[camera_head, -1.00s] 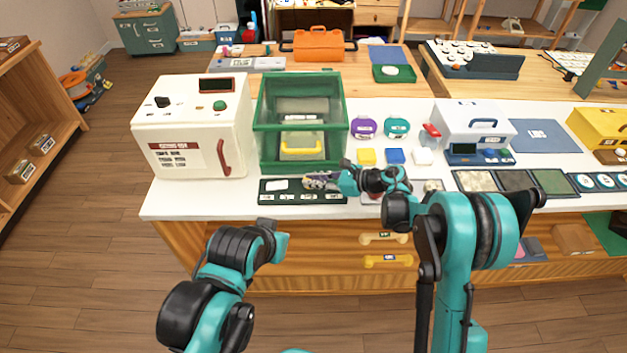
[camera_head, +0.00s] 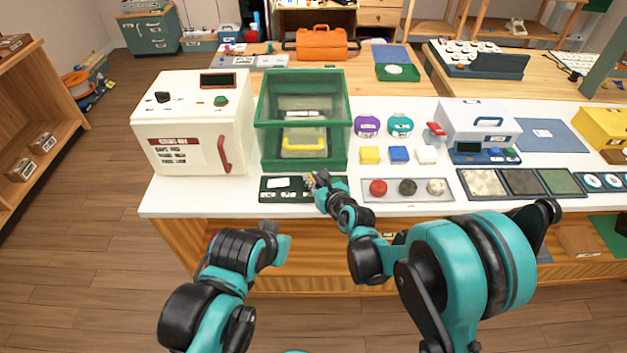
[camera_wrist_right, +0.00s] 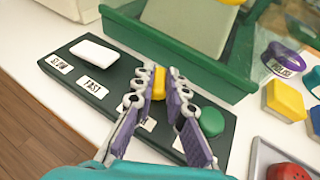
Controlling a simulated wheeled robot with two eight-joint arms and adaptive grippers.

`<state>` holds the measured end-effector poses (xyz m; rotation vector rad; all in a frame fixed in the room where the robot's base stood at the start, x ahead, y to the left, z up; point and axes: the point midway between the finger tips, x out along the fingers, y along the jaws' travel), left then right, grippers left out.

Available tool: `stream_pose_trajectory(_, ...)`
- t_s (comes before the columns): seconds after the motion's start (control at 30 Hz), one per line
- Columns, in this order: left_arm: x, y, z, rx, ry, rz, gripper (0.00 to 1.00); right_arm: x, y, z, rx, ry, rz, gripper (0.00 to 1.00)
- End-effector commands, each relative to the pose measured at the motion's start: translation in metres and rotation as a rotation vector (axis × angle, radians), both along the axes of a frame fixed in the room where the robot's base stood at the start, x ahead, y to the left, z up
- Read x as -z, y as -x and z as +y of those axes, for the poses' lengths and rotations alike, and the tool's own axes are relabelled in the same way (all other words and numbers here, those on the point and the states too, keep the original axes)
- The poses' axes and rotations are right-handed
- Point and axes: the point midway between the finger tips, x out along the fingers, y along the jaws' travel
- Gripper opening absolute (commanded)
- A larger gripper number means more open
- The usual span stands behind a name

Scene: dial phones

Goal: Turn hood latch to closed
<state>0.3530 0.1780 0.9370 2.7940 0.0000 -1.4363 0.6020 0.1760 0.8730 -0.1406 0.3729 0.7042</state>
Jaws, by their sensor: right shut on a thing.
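A dark green control panel (camera_head: 275,197) lies in front of the green-framed clear hood (camera_head: 302,165); it also shows in the right wrist view (camera_wrist_right: 62,85). On the panel are a white rocker (camera_wrist_right: 94,51) by SLOW and FAST labels, a small yellow latch (camera_wrist_right: 159,82) and a round green button (camera_wrist_right: 211,122). My right gripper (camera_wrist_right: 166,78) is shut on the yellow latch, one finger on each side. The fingers partly hide the labels below it, which I cannot read. It shows at the panel in the head view (camera_head: 314,182).
A white machine (camera_head: 190,125) stands left of the hood. The hood's front edge is close behind my right fingers. A grey tray (camera_head: 408,197) with red, black and pale knobs lies right of the panel. Yellow, blue and white blocks (camera_head: 398,154) sit behind it.

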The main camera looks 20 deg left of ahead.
Motion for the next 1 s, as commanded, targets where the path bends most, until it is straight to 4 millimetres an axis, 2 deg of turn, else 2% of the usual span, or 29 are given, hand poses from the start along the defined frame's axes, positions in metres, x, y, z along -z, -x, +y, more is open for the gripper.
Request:
stream_pose_trajectory(0.7, 0.0019, 0.0, 0.0, 0.0, 0.0, 0.0, 0.0, 0.0014, 0.0009, 0.0005, 0.051, 0.002, 0.005, 0.0)
stream_pose_trajectory(0.73, 0.0019, 0.0, 0.0, 0.0, 0.0, 0.0, 0.0, 0.0014, 0.0009, 0.0005, 0.051, 0.002, 0.005, 0.18)
stream_pose_trajectory(0.8, 0.0019, 0.0, 0.0, 0.0, 0.0, 0.0, 0.0, 0.0012, 0.0009, 0.0006, 0.051, 0.001, 0.004, 0.34)
stream_pose_trajectory(1.0, 0.0019, 0.0, 0.0, 0.0, 0.0, 0.0, 0.0, 0.0009, 0.0006, 0.0007, 0.052, 0.001, 0.003, 0.34)
